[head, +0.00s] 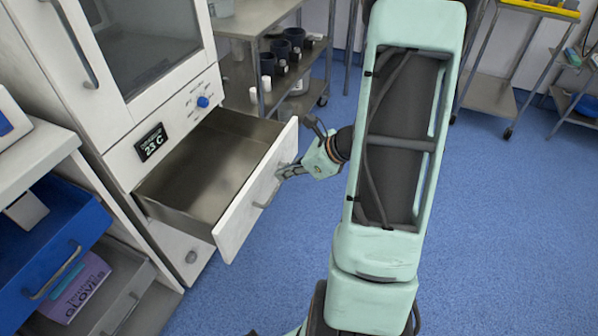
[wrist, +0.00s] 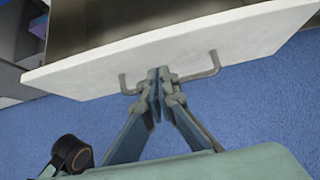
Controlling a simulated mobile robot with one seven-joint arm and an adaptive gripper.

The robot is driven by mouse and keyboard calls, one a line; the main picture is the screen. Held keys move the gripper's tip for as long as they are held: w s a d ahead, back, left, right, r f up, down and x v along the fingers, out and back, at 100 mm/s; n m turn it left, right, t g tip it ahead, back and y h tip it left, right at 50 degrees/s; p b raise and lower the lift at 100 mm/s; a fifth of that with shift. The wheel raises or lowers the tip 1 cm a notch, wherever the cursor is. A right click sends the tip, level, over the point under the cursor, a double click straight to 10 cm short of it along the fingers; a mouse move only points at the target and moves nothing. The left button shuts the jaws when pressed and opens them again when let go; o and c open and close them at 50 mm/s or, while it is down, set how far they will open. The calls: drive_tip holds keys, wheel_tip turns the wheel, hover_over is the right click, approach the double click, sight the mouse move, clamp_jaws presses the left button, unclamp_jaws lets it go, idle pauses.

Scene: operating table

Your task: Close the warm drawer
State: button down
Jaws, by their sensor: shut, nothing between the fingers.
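The warm drawer (head: 262,195) is pulled well out of the white cabinet, under a display reading 23 C (head: 151,142). Its metal inside looks empty. Its white front also shows in the wrist view (wrist: 100,72), with a bar handle (wrist: 212,66) on it. My gripper (head: 281,173) is at the outer side of the drawer front, by the handle. In the wrist view my gripper (wrist: 158,76) has its fingertips together, overlapping the middle of the handle. I cannot tell whether they touch the front.
An open blue drawer (head: 55,240) and a grey drawer with a glove box (head: 78,285) stand at the left. A metal cart (head: 245,20) with dark cups is behind the warm drawer. Blue floor (head: 500,230) is clear at the right.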

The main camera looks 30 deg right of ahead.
sight(264, 170)
drive_tip(key=shift+w+a+r, duration=0.2)
drive_tip(key=shift+w+a, duration=0.8)
drive_tip(key=shift+w, duration=0.3)
drive_tip(key=shift+w+a, duration=0.35)
drive_tip(key=shift+w, duration=0.05)
drive_tip(key=w+a+p, duration=0.1)
drive_tip(key=w+a, duration=1.2)
drive_tip(key=w, duration=0.4)
drive_tip(key=shift+w+a, duration=0.25)
drive_tip(key=shift+a, duration=0.05)
drive_tip(key=shift+d, duration=0.1)
